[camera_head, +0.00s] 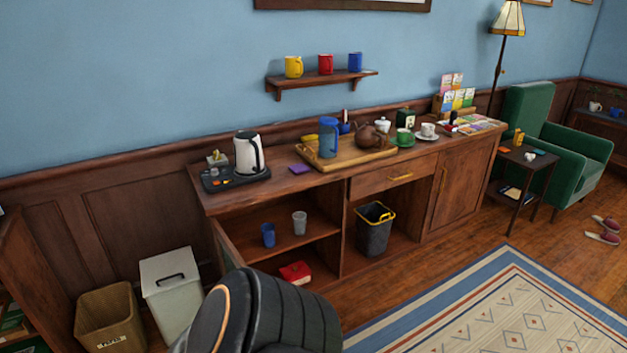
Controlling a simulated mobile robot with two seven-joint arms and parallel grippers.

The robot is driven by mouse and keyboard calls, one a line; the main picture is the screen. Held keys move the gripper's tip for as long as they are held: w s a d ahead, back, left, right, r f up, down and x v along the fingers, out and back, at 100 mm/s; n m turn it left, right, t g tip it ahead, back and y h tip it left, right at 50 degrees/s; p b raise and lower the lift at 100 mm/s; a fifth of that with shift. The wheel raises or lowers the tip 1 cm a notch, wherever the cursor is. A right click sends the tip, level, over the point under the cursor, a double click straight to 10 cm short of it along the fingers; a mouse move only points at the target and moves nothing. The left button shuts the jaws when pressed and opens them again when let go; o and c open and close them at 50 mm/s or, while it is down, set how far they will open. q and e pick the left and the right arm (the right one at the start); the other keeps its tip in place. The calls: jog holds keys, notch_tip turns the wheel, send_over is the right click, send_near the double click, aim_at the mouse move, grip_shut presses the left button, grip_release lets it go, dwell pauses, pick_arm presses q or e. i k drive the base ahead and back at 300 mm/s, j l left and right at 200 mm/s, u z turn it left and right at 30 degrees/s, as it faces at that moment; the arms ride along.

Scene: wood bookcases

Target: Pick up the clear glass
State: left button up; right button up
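A clear, greyish glass (299,223) stands upright on the inner shelf of the open left compartment of the wooden sideboard (365,189). A blue cup (268,235) stands just to its left on the same shelf, apart from it. Neither of my grippers shows in the head view, so I cannot see whether they are open or shut.
An open cabinet door (229,252) stands at the compartment's left side. A red object (295,272) lies below the shelf. A black bin (374,230) stands in the middle compartment. A kettle (249,153) and a tray (345,158) with a blue pitcher (328,138) are on top.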

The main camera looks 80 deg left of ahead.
aim_at(299, 217)
jog(key=i+j+u, duration=0.1)
jog(key=i+u, duration=0.15)
jog(key=u, duration=0.15)
jog(key=i+u, duration=0.4)
jog(key=i+l+u, duration=0.1)
jog(key=u, duration=0.3)
jog(key=i+j+u, duration=0.1)
jog(key=i+u, duration=0.2)
jog(key=u, duration=0.15)
jog(key=i+u, duration=0.25)
jog(key=u, duration=0.15)
jog(key=i+l+u, duration=0.15)
jog(key=u, duration=0.3)
jog(key=i+u, duration=0.25)
jog(key=u, duration=0.15)
jog(key=i+l+u, duration=0.15)
jog(key=u, duration=0.25)
jog(key=i+l+u, duration=0.25)
jog(key=u, duration=0.2)
jog(key=i, duration=0.1)
